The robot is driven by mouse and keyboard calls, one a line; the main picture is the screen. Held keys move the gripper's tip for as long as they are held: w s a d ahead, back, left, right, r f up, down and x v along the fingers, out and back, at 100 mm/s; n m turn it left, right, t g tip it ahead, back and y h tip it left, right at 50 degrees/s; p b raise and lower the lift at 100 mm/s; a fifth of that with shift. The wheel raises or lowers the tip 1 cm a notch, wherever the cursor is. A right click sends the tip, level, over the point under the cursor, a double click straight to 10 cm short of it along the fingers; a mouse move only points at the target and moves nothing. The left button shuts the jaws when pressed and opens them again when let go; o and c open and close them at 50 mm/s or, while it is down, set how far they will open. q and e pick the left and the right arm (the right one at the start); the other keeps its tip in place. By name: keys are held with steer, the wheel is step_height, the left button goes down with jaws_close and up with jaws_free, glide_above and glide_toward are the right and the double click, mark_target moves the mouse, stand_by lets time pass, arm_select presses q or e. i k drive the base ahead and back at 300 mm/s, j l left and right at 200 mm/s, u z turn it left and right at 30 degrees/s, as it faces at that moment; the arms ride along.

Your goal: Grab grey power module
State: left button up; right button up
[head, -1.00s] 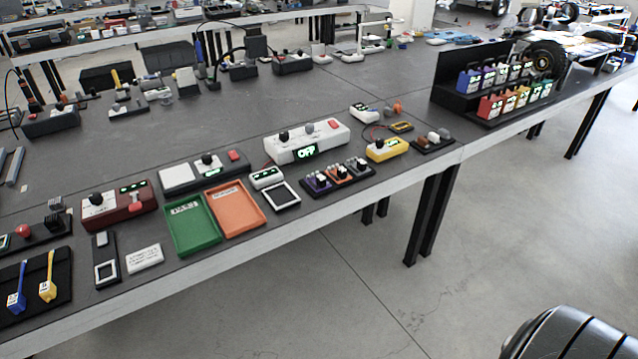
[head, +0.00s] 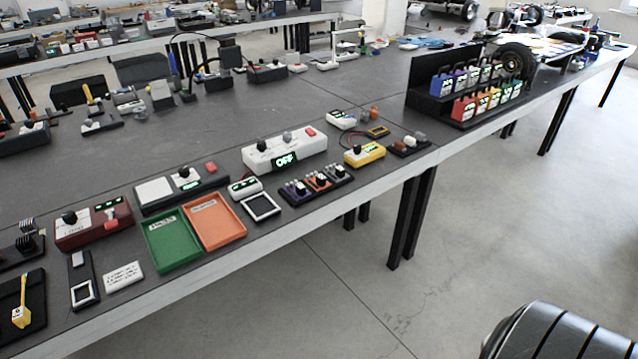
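A black stepped rack (head: 424,78) stands on the long grey workbench, toward the upper right of the head view. It bears two rows of small handled modules with lit green displays. The front row runs from a red module (head: 464,109) through orange and yellow to green tones. The back row begins with a blue-purple module (head: 440,86); the ones behind are partly covered by the front row. I cannot tell for sure which one is grey at this size. Neither of my grippers is in view.
The workbench (head: 360,105) carries a green tray (head: 172,243), an orange tray (head: 217,222), a white box reading OFF (head: 285,150) and a yellow device (head: 364,154). A wheeled chassis stands behind the rack.

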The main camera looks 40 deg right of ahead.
mark_target(338, 173)
steer(key=z, duration=1.3)
steer(key=i+l+u, duration=0.15)
steer(key=u, duration=0.5)
steer(key=i+l+u, duration=0.15)
steer(key=l, duration=0.2)
steer(key=i+l+u, duration=0.1)
steer(key=l, duration=0.25)
steer(key=i+l+u, duration=0.15)
steer(key=l, duration=0.2)
steer(key=i+l+u, duration=0.15)
steer(key=l, duration=0.2)
steer(key=l+u, duration=0.1)
steer(key=l, duration=0.3)
